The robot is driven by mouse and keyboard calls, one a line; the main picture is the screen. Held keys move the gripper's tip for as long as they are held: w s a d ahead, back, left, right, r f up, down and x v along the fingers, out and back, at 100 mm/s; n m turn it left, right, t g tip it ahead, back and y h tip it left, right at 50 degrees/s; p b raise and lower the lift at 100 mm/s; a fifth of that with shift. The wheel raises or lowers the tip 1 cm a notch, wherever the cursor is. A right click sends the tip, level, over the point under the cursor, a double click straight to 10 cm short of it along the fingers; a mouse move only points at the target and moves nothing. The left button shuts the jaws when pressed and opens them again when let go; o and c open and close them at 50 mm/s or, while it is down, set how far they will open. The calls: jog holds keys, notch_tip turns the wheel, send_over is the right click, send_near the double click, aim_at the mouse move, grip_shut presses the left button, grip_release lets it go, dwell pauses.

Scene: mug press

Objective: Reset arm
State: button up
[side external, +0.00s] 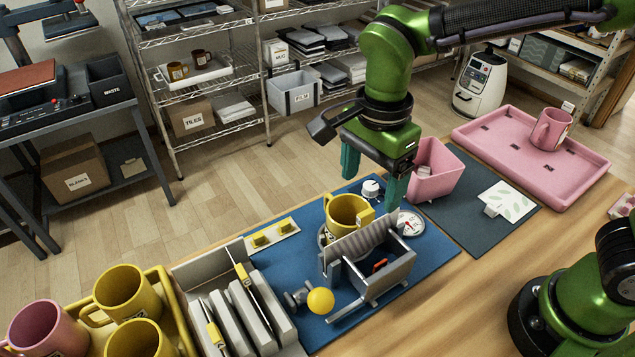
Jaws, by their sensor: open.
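My gripper (373,184) is open and empty, with its teal fingers pointing down above the mug press. One finger hangs behind the yellow mug and the other to its right. The yellow mug (345,209) stands upright in the press, partly hidden by the grey ridged plate (362,243). The press (388,272) sits on a blue mat (432,255), with a yellow ball knob (320,301) at its front left. A round dial (410,223) lies to the right of the mug. Whether a finger touches anything is hard to tell.
A yellow tray (172,308) with yellow and pink mugs is at the lower left, beside a grey rack (282,325) of plates. A pink bin (437,170) stands close right of my gripper. A pink tray (585,178) holds a pink mug (551,129). Printed paper (508,201) lies on a dark mat (460,205).

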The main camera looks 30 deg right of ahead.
jog(key=shift+s+f+n, duration=0.15)
jog(key=shift+f+n, duration=0.05)
jog(key=shift+n, duration=0.4)
jog(key=shift+s+f+n, duration=0.1)
jog(key=shift+f+n, duration=0.05)
jog(key=shift+n, duration=0.45)
jog(key=s+d+r+n+t, duration=0.2)
jog(key=d+n, duration=0.1)
jog(key=d, duration=0.2)
jog(key=s+d+r+n+t+y, duration=0.1)
jog(key=s+d+r+n+t, duration=0.1)
jog(key=d, duration=0.4)
jog(key=s+d+r+n+t, duration=0.2)
jog(key=d+n+t, duration=0.1)
jog(key=d+n, duration=0.2)
jog(key=shift+s+d+y, duration=0.2)
jog(key=shift+s+y, duration=0.05)
jog(key=shift+y, duration=0.15)
